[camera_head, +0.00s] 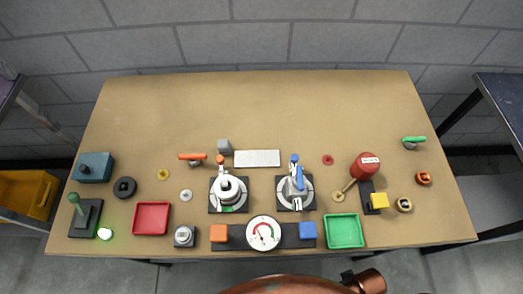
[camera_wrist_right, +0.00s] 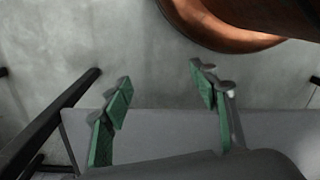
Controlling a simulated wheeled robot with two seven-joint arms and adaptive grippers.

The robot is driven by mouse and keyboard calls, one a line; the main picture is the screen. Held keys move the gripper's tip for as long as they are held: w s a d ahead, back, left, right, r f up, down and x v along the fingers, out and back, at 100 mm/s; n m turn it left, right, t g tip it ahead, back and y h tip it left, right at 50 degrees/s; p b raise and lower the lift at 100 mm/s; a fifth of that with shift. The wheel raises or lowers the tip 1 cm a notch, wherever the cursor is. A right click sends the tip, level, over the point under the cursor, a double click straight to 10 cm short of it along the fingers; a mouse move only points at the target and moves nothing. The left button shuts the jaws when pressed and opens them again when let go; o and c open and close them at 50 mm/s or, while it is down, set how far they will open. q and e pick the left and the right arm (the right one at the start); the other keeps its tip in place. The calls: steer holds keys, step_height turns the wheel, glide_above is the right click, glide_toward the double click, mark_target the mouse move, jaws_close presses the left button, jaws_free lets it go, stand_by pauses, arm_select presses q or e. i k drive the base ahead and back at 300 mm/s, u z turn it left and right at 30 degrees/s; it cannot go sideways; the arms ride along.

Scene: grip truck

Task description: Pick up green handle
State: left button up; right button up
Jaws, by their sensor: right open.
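A small green handle (camera_head: 415,138) sits on a grey base at the right side of the tabletop in the head view. It lies roughly level and nothing covers it. My right gripper (camera_wrist_right: 163,92) shows in the right wrist view with its two green-padded fingers spread wide and nothing between them. Grey floor lies behind the fingers, and the green handle is not in that view. My left gripper is in neither view.
The brown table (camera_head: 290,110) has a clear back half. A green tray (camera_head: 344,231) stands at the front. An orange handle (camera_head: 192,156) lies left of centre.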

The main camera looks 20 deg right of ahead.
mark_target(408, 141)
steer(key=u, duration=2.4)
steer(key=k, duration=2)
steer(key=z, duration=1.5)
steer(key=i, duration=0.35)
steer(key=z, duration=0.15)
